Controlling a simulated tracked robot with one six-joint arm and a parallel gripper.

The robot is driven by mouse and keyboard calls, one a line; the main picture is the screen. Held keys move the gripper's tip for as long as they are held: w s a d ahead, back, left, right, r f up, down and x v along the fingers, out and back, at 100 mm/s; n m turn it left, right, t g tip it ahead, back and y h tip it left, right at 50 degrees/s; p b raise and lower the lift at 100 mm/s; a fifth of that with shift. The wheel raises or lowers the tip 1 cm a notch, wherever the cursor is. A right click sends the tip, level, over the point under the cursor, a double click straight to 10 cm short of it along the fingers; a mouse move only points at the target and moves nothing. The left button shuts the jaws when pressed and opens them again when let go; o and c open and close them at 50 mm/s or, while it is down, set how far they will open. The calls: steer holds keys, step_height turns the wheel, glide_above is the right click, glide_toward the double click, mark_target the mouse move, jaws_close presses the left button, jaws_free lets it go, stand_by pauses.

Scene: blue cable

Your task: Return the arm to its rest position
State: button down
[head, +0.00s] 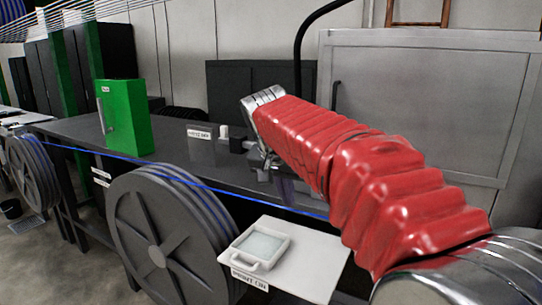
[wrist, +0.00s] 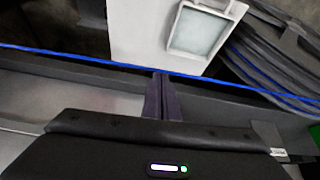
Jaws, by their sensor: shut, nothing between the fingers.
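My arm, in a ribbed red sleeve, reaches from the lower right of the head view up over the dark bench and bends down at its far end. My gripper (wrist: 160,95) shows in the wrist view with its two dark fingers together and nothing between them. In the head view it is mostly hidden behind the red sleeve. The blue cable (head: 245,192) runs along the bench's front side, past the large grey reel. In the wrist view the blue cable (wrist: 80,60) crosses just beyond the fingertips; I cannot tell whether they touch it.
A white board (head: 312,250) with a framed pale panel (head: 262,246) sticks out by the grey reel (head: 165,240). A green box (head: 125,118) stands on the dark bench (head: 190,155). A large grey cabinet (head: 430,90) stands behind my arm. Bench space right of the green box is mostly clear.

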steer(key=s+d+f+n, duration=0.1)
steer(key=s+d+f, duration=0.3)
steer(key=s, duration=0.6)
steer(key=s+d+f+n+y, duration=0.1)
steer(key=s+d+f, duration=0.3)
steer(key=s, duration=0.6)
steer(key=s+d+f+n+y, duration=0.1)
steer(key=s+d+f+n, duration=0.1)
steer(key=s+f, duration=0.4)
steer(key=s+d, duration=0.1)
steer(key=s, duration=0.3)
steer(key=shift+s+d+f+n+t, duration=0.25)
steer(key=shift+d+n+t, duration=0.05)
steer(key=shift+d+n, duration=0.1)
